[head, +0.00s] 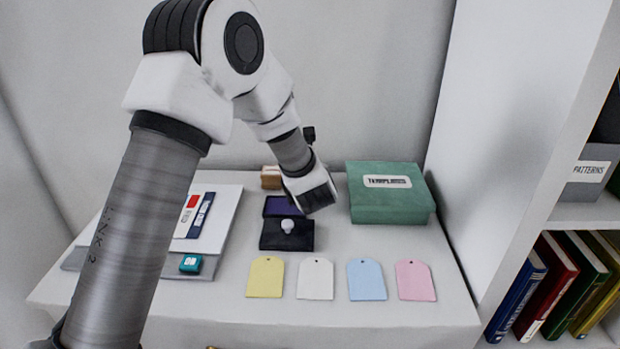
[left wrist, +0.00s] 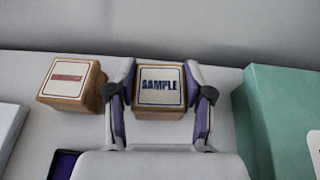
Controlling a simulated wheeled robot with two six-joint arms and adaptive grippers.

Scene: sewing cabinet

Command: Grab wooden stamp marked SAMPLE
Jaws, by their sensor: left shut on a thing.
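The wooden stamp marked SAMPLE (left wrist: 160,88) shows in the left wrist view as a small wooden block with a white label on top. My left gripper (left wrist: 159,70) is shut on it, one finger at each side. In the head view my left gripper (head: 314,190) reaches down at the back of the table, and its own wrist hides the stamp and fingertips. A second wooden stamp with a red bar on its label (left wrist: 68,78) stands to the left of the gripper; it also shows in the head view (head: 271,177). My right gripper is out of view.
A green box labelled TEMPLATES (head: 390,195) stands close to the right. An open dark ink pad (head: 287,236) with a white knob is in front of the gripper. Several coloured tags (head: 315,279) lie near the front. White boards (head: 216,215) lie at left; a bookshelf (head: 580,214) stands at right.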

